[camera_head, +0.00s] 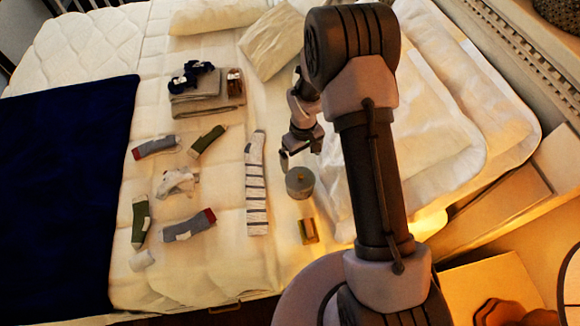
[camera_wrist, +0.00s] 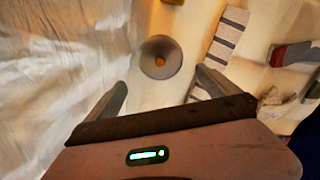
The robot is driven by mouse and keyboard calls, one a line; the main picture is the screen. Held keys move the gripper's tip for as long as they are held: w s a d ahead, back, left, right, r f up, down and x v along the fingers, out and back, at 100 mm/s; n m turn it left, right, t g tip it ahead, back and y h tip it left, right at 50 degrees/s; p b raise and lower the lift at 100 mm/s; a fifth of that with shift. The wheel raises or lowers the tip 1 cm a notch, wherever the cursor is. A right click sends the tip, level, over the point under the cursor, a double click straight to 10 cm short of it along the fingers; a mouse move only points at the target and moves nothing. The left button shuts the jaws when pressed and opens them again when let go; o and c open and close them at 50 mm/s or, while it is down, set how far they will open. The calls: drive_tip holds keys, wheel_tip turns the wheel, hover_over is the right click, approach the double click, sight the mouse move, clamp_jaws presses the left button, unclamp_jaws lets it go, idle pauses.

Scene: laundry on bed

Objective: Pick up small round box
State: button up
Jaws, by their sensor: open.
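In the wrist view the round box (camera_wrist: 160,58) shows from above, ahead of and between my two fingers. My gripper (camera_head: 298,160) is open and empty, close behind the box in the head view. In the wrist view the fingers of my gripper (camera_wrist: 160,88) are spread apart and the box lies beyond their tips. No contact is visible.
A striped sock (camera_head: 257,185) lies left of the box. A small yellow-brown box (camera_head: 308,231) sits in front of it. Several socks lie further left, near a dark blue blanket (camera_head: 65,190). Folded cloth (camera_head: 205,95) lies behind. White bedding (camera_head: 440,130) is on the right.

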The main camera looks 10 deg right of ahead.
sight(300, 183)
wheel_tip(300, 183, down, 16)
drive_tip(key=b, duration=0.3)
drive_tip(key=shift+s+b, duration=0.15)
drive_tip(key=shift+b, duration=0.2)
drive_tip(key=shift+r, duration=0.1)
drive_tip(key=c, duration=1)
